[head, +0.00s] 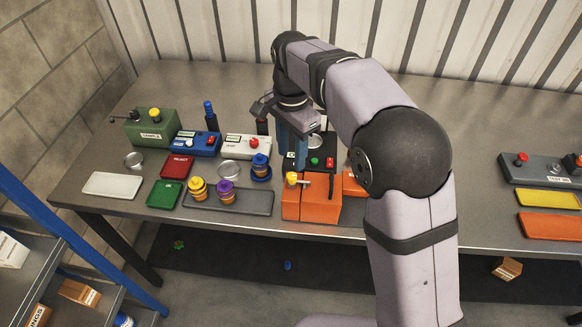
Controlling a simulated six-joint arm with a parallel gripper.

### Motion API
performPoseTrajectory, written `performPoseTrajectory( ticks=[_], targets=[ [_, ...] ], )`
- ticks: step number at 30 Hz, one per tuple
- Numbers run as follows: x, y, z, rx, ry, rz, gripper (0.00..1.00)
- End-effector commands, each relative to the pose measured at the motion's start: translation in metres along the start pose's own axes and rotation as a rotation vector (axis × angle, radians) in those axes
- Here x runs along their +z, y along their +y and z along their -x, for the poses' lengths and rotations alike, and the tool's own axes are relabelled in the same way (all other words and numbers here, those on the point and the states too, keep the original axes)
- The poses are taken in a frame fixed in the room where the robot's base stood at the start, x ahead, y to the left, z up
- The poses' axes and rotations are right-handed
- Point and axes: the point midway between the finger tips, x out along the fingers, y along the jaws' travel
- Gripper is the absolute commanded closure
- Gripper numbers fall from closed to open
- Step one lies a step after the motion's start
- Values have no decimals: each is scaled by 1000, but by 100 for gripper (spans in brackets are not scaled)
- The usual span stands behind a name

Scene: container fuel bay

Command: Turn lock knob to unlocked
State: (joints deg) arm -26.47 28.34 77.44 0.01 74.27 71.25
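Several devices carry knobs, and I cannot tell for sure which one is the lock knob. An orange box (322,207) at the table's front edge has a yellow knob (292,178) and a dark upright handle on top. My gripper (291,160) points down just behind this box, over a black panel (323,148) with green and red buttons. Its bluish fingers look close together, but their gap is not clear. It seems apart from the yellow knob. My arm hides part of the table to the right of the orange box.
At left stand a green box (147,131), a blue device (195,146) and a white device (246,149) with a red button. A grey tray (255,204) carries yellow and purple-topped jars. At far right are a dark test unit (535,171) and coloured trays. The back of the table is mostly clear.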

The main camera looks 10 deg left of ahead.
Motion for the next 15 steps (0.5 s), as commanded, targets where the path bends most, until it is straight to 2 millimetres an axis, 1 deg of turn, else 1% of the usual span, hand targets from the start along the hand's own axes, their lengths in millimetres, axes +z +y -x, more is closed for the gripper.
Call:
performPoseTrajectory(
  ticks=[4,8,11,15],
  targets=[
    [1,-1,0,2,0,-6,60],
    [1,-1,-5,1,0,-5,60],
    [1,-1,-13,3,-1,-5,60],
    [1,0,-30,4,-1,-4,60]
  ],
)
